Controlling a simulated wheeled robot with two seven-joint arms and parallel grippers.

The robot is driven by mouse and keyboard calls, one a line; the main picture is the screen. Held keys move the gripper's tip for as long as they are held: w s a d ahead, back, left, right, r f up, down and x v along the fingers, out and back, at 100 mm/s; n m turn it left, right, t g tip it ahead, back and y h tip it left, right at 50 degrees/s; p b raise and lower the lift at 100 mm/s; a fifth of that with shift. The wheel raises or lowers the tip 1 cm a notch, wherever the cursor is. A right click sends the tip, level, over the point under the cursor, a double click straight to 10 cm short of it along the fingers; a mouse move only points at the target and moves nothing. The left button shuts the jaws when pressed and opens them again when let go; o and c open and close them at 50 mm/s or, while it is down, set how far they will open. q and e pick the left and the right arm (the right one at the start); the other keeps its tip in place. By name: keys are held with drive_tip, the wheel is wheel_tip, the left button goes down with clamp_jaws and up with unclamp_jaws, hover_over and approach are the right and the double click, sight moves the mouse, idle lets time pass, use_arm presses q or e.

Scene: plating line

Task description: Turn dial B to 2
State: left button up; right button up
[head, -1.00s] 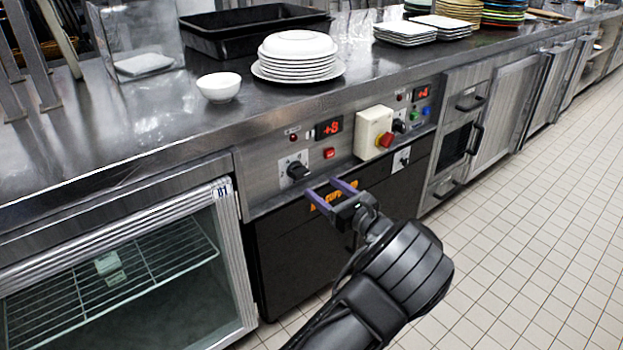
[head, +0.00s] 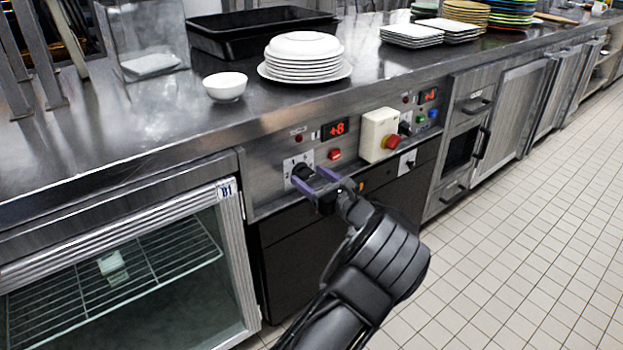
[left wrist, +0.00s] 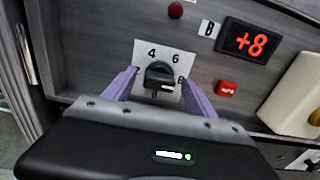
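Dial B (head: 302,171) is a black knob on a pale number plate, low on the steel control panel. In the left wrist view the knob (left wrist: 159,76) sits below a "B" label, and 4, 6 and 8 show on its plate; the other numbers are hidden. A light mark shows on the knob's lower right side. My left gripper (head: 309,177) is open, its purple fingers spread at the knob. In the left wrist view one finger is on each side of the knob, with gaps visible; contact cannot be told. My right gripper is not in view.
A red display (left wrist: 249,41) reads +8, with a red switch (left wrist: 226,88) below it. A cream box with a red knob (head: 380,136) juts out to the right. A glass-fronted cabinet (head: 130,270) is at left. Plates (head: 305,62) stand on the counter above.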

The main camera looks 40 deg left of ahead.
use_arm(q)
drive_tip(key=c, duration=1.4)
